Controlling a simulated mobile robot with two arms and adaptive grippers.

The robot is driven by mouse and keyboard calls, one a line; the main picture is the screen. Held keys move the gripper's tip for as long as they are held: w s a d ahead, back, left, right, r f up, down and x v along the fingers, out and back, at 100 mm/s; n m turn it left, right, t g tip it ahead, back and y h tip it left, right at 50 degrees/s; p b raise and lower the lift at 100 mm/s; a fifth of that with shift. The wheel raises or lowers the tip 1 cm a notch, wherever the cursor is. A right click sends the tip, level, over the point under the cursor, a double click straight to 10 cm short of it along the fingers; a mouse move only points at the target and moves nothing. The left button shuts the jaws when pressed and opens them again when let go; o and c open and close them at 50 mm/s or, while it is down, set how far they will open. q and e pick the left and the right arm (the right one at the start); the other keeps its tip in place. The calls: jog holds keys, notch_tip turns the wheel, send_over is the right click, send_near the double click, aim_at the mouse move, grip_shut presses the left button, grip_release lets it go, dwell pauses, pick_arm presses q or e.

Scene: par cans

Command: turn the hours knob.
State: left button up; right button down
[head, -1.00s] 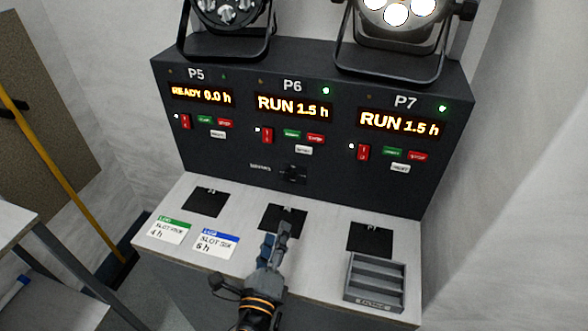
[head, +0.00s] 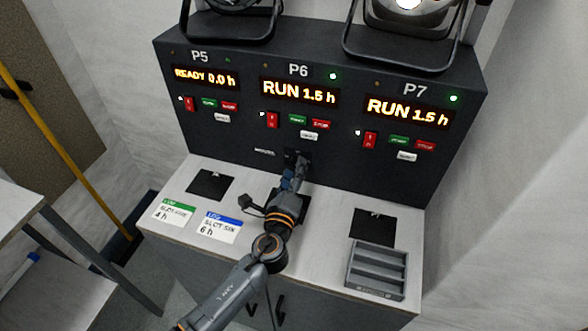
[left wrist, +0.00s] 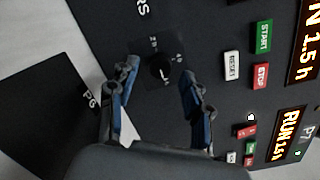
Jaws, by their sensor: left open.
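The hours knob (left wrist: 160,68) is a small black dial on a dark plate with white marks, low in the middle of the black control panel (head: 225,150). In the head view my left gripper (head: 298,163) reaches up to the knob and mostly hides it. In the left wrist view the open fingers of my left gripper (left wrist: 159,74) stand on either side of the knob, with gaps between them and it. My right gripper is not in view.
Displays read P5 READY 0.0 h (head: 205,77), P6 RUN 1.5 h (head: 299,91) and P7 RUN 1.5 h (head: 408,111). Start, stop and reset buttons sit above the knob. Two log cards (head: 219,228) and a grey slotted tray (head: 376,270) lie on the counter (head: 320,240).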

pick_arm(q)
jog(key=shift+w, duration=0.4)
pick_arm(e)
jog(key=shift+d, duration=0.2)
pick_arm(q)
jog(key=shift+c, duration=0.4)
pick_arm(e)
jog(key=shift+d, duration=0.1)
pick_arm(q)
grip_shut()
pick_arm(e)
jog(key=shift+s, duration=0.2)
